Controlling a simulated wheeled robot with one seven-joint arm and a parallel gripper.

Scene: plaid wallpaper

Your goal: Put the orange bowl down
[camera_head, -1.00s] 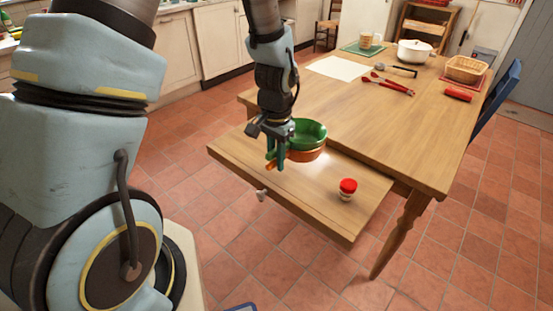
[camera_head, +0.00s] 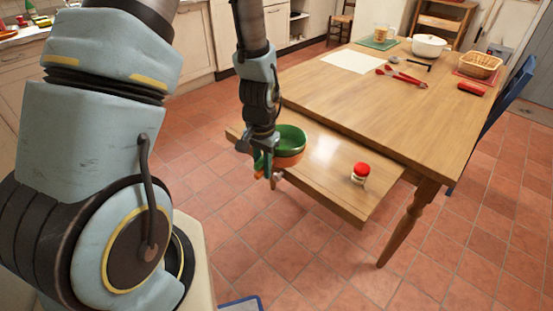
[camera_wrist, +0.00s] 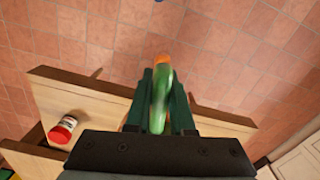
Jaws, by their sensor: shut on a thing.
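An orange bowl (camera_head: 289,160) with a green bowl (camera_head: 291,138) nested in its top is at my gripper (camera_head: 264,168), near the front edge of the pulled-out wooden board (camera_head: 322,165). My gripper is shut on the bowls' near side. In the wrist view, a green wall (camera_wrist: 159,108) with an orange end (camera_wrist: 162,60) shows between the fingers (camera_wrist: 160,95). I cannot tell whether one or both walls are pinched. The bowls look upright. Whether their underside touches the board is hidden.
A red-lidded jar (camera_head: 360,173) stands on the board, right of the bowls. The wooden table (camera_head: 380,110) behind carries a white pot (camera_head: 428,46), a basket (camera_head: 478,65) and red utensils (camera_head: 403,78). Tiled floor lies beyond the board's front edge.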

